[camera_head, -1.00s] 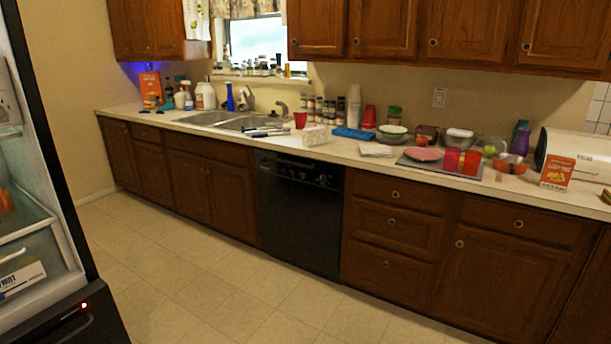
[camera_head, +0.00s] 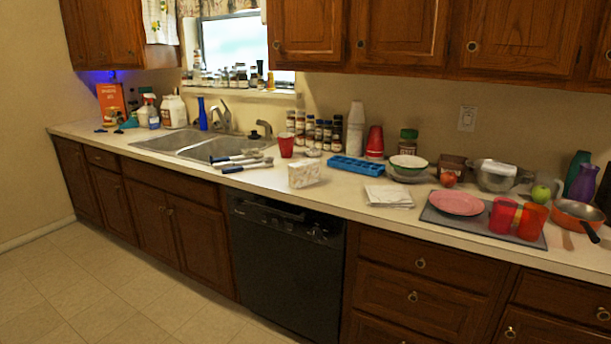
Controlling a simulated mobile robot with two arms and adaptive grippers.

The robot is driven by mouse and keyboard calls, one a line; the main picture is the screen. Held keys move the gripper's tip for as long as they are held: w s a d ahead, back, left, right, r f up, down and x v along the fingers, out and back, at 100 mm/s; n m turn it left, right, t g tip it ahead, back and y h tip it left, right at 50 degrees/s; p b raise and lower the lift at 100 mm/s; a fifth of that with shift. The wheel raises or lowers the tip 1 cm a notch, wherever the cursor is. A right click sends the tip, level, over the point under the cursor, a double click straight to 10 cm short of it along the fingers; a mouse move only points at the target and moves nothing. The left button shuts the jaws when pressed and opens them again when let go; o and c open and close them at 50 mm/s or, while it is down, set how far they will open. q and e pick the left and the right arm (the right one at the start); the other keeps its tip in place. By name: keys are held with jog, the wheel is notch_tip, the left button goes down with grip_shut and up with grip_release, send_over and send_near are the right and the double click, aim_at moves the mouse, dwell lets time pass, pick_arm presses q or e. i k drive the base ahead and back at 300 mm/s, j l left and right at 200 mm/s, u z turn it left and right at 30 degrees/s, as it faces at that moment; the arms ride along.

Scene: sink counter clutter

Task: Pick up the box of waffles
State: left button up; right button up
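An upright orange box (camera_head: 111,103) with a printed front stands at the far left end of the counter, near the wall corner. Its print is too small to read, so I cannot tell if it is the box of waffles. No other orange box shows now. Neither of my grippers is in view.
The long counter (camera_head: 330,187) holds a sink (camera_head: 205,143), a white patterned box (camera_head: 303,173), a blue tray (camera_head: 356,168), a pink plate (camera_head: 456,203), red cups (camera_head: 503,214) and an orange pan (camera_head: 577,213). Bare floor (camera_head: 75,285) lies at the front left, before a black dishwasher (camera_head: 287,265).

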aim_at(302, 173)
jog(key=i+j+z, duration=0.15)
jog(key=i+j, duration=0.2)
jog(key=i+j+z, duration=0.2)
jog(key=i+j, duration=0.15)
jog(key=j, duration=0.2)
jog(key=i+j+z, duration=0.15)
jog(key=i+j, duration=0.15)
jog(key=j, duration=0.2)
